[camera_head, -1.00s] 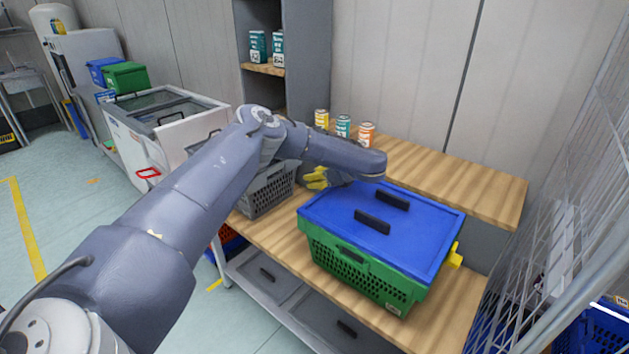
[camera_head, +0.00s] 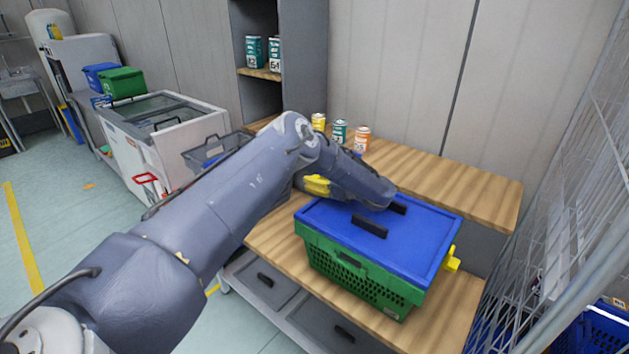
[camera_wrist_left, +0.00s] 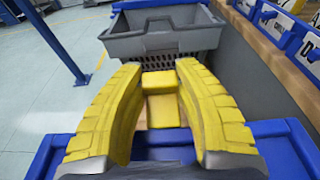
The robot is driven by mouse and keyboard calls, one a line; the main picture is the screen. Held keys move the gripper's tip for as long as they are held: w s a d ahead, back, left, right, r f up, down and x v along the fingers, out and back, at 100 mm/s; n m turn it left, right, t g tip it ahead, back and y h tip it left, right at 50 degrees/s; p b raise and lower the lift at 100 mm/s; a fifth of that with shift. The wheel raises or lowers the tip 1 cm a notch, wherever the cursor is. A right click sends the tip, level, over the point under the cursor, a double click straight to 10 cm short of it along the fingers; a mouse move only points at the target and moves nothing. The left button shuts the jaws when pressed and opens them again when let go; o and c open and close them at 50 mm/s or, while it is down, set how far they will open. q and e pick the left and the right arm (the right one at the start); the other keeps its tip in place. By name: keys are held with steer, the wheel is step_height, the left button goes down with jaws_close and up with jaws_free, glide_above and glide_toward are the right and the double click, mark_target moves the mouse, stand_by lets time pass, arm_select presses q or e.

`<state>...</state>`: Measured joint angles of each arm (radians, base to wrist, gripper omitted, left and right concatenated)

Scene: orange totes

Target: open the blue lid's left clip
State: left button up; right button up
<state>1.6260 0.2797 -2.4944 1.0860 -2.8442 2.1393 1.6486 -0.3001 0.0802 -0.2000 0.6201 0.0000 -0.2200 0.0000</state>
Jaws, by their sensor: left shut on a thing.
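The blue lid (camera_head: 410,235) covers a green crate (camera_head: 348,270) on the wooden table. Black handles lie on top of the lid. A yellow clip (camera_head: 452,260) shows on its right side. My left gripper (camera_head: 317,185) is at the lid's left side, its wrist reaching over the lid and partly covering a handle. In the left wrist view, the yellow left clip (camera_wrist_left: 160,100) lies between the yellow fingers of my left gripper (camera_wrist_left: 158,72), which is shut on it. In the head view my arm hides this clip. My right gripper is not in view.
A grey crate (camera_wrist_left: 165,40) stands past the fingertips in the left wrist view. Several cans, including a teal one (camera_head: 340,132), stand on the raised wooden shelf (camera_head: 440,170) behind. A wire mesh (camera_head: 570,190) rises at the right.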

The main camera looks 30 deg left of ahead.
arm_select(q)
steer(key=o, duration=1.2)
steer(key=v, duration=1.2)
